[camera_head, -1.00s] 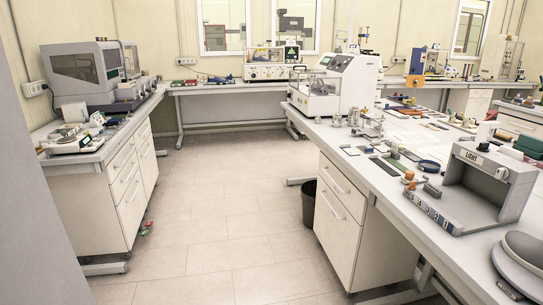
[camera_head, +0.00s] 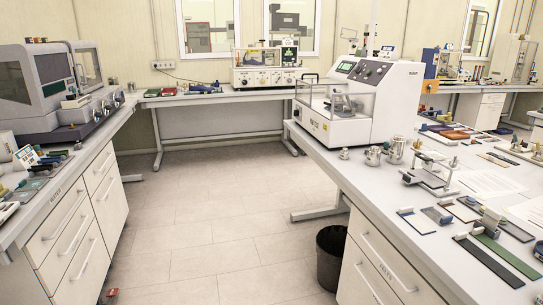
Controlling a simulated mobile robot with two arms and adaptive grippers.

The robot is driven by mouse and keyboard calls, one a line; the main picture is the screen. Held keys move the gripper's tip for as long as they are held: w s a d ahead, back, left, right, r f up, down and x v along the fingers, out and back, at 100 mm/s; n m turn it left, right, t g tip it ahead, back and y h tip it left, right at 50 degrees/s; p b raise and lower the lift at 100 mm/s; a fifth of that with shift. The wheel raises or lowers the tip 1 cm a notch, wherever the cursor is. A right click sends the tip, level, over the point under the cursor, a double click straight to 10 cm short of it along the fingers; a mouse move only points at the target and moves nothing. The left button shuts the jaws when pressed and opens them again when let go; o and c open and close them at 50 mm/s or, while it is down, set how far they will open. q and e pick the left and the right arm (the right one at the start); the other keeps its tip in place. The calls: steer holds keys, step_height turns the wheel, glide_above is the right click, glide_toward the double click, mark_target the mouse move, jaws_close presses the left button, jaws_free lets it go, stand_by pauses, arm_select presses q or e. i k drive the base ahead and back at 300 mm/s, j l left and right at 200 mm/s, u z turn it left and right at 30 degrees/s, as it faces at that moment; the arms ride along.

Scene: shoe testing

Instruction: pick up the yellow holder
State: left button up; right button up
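I cannot say for sure which thing is the yellow holder. A yellow-orange block (camera_head: 430,86) stands beside a blue piece on the back right bench, behind the large white machine. A small yellow item (camera_head: 4,190) shows at the left edge on the left bench, too small to make out. Neither of my grippers is in view.
The left bench (camera_head: 60,196) carries a grey machine (camera_head: 45,85). The right bench (camera_head: 375,205) carries a white machine (camera_head: 365,100), metal pots and flat samples. A black bin (camera_head: 331,255) stands by the right bench. The floor (camera_head: 205,235) between is clear.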

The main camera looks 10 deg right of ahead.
mark_target(448, 118)
steer(key=i+z, duration=0.1)
steer(key=i, duration=1.05)
steer(key=i+j, duration=0.2)
steer(key=i, duration=0.9)
steer(key=i+u, duration=0.1)
steer(key=i, duration=1.05)
steer(key=i+l, duration=0.15)
steer(key=i, duration=2)
steer(key=i+j+z, duration=0.15)
steer(key=i, duration=0.9)
steer(key=i+l+z, duration=0.15)
steer(key=i+z, duration=1.1)
steer(key=i+j+z, duration=0.2)
steer(key=z, duration=0.25)
steer(key=i+l+z, duration=0.15)
steer(key=i+z, duration=0.3)
steer(key=i, duration=0.2)
steer(key=i+z, duration=0.4)
steer(key=i, duration=0.2)
steer(key=i+j+z, duration=0.45)
steer(key=i, duration=0.15)
steer(key=l, duration=0.1)
